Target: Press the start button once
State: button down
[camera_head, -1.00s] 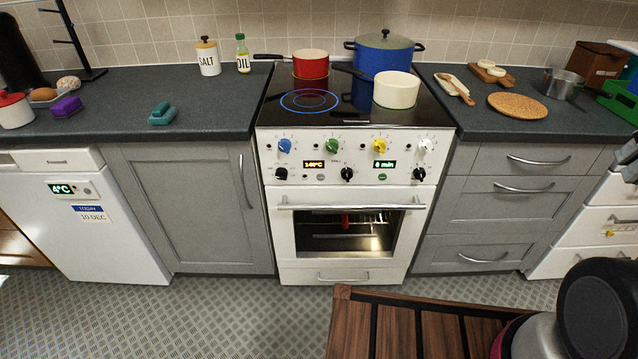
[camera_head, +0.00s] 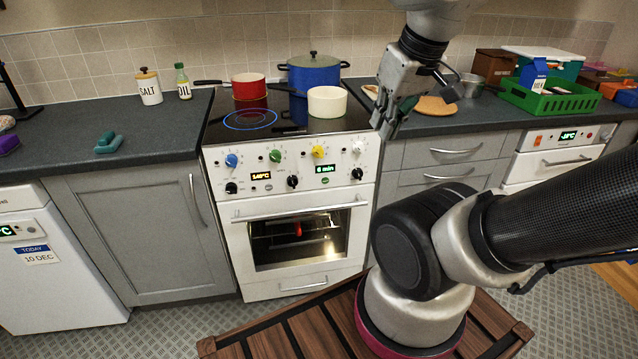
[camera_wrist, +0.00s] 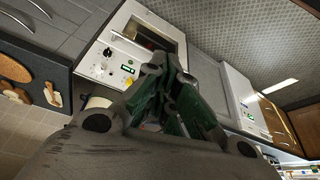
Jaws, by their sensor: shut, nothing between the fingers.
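The white stove (camera_head: 292,245) stands in the middle of the head view, its control panel (camera_head: 215,160) facing me. Under the green minutes display (camera_head: 324,169) is a small green button (camera_head: 325,181); its label is too small to read. Another small button (camera_head: 269,188) sits under the temperature display (camera_head: 261,176). My gripper (camera_head: 381,129) is shut and empty, pointing down to the right of the panel and apart from the buttons. In the wrist view my gripper (camera_wrist: 168,68) covers much of the picture, with the stove panel (camera_wrist: 112,62) beyond it.
On the hob are a red pan (camera_head: 249,87), a blue pot (camera_head: 313,75) and a cream pot (camera_head: 327,102). A green crate (camera_head: 548,101) stands on the right counter. Black knobs (camera_head: 292,181) flank the buttons. A slatted wooden table (camera_head: 290,335) lies in front.

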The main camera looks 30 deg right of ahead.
aim_at(325, 181)
jog(key=w+d+f+n+g+h, duration=0.3)
jog(key=w+d+g+h, duration=0.1)
jog(key=d, duration=0.2)
jog(key=w+d+f+n+g+h, duration=0.3)
jog(key=w+d+h, duration=0.1)
jog(key=d, duration=0.2)
jog(key=w+d+f+n+h, duration=0.2)
jog(key=w+f+n+h, duration=0.4)
jog(key=w, duration=0.3)
jog(key=w+a+f+n+t, duration=0.2)
jog(key=f+n, duration=0.4)
jog(key=f, duration=0.3)
jog(key=w+a+f+n+t+y, duration=0.1)
jog(key=w+a+f+n+t, duration=0.2)
jog(key=f, duration=0.7)
jog(key=w+a+f+n+t, duration=0.3)
jog(key=f+n+t, duration=0.2)
jog(key=f+n, duration=0.3)
jog(key=shift+a+f+n, duration=0.3)
jog(key=shift+a+f, duration=0.05)
jog(key=shift+f, duration=0.6)
jog(key=shift+w, duration=0.1)
jog(key=shift+w+d, duration=0.4)
jog(key=shift+w, duration=1)
jog(key=shift+w+d, duration=0.45)
jog(key=shift+w, duration=1)
jog(key=shift+w+d, duration=0.4)
jog(key=shift+w, duration=1)
